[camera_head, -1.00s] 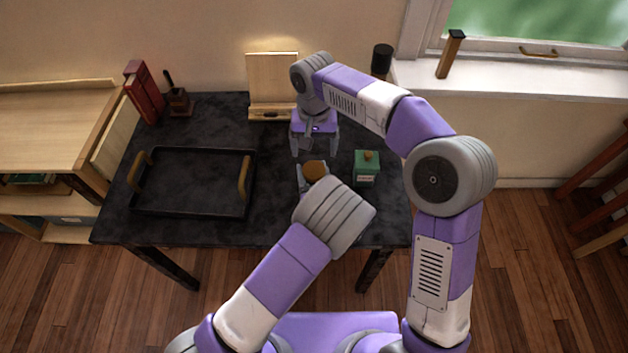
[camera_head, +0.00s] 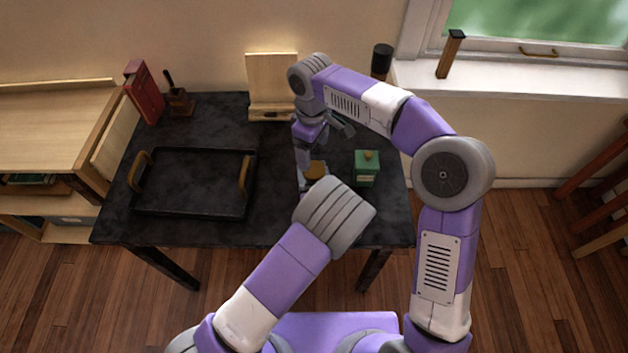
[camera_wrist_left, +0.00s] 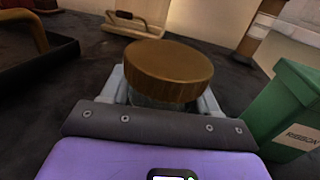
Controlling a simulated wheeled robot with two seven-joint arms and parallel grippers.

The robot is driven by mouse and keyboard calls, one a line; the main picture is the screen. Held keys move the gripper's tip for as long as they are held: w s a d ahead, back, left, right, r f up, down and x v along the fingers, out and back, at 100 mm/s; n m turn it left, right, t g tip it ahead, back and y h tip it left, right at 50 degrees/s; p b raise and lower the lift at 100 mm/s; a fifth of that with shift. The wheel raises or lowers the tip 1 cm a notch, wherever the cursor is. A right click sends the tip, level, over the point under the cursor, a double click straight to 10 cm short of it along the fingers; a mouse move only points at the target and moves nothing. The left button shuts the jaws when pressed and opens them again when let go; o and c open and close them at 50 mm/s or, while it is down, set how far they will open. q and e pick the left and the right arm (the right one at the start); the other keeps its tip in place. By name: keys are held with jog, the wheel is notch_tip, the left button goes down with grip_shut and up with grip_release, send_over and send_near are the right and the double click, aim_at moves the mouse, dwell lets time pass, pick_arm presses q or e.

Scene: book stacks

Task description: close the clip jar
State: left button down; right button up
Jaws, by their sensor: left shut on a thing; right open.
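The clip jar has a round brown lid (camera_wrist_left: 168,68), and a bit of its body (camera_wrist_left: 150,101) shows below the lid in the left wrist view. The lid also shows in the head view (camera_head: 315,169), just beyond my left wrist. My left gripper (camera_wrist_left: 160,98) is shut around the jar, with a finger on each side. The jar's clip is not visible, and I cannot tell how firmly the lid sits. My right gripper (camera_head: 325,140) is open, tilted, and just behind and above the jar. I cannot tell whether it touches the jar.
A green box (camera_head: 367,169) marked ribbon stands close right of the jar. A black tray (camera_head: 195,211) with brown handles lies left on the dark table (camera_head: 275,225). A wooden stand (camera_head: 273,82) is at the back. Red books (camera_head: 145,92) stand back left.

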aim_at(314, 169)
jog(key=n, duration=0.8)
jog(key=shift+d+r, duration=0.1)
jog(key=n, duration=0.6)
jog(key=shift+w+r+n, duration=0.1)
jog(key=shift+r+n, duration=0.1)
jog(key=shift+n, duration=0.1)
jog(key=shift+f, duration=4.05)
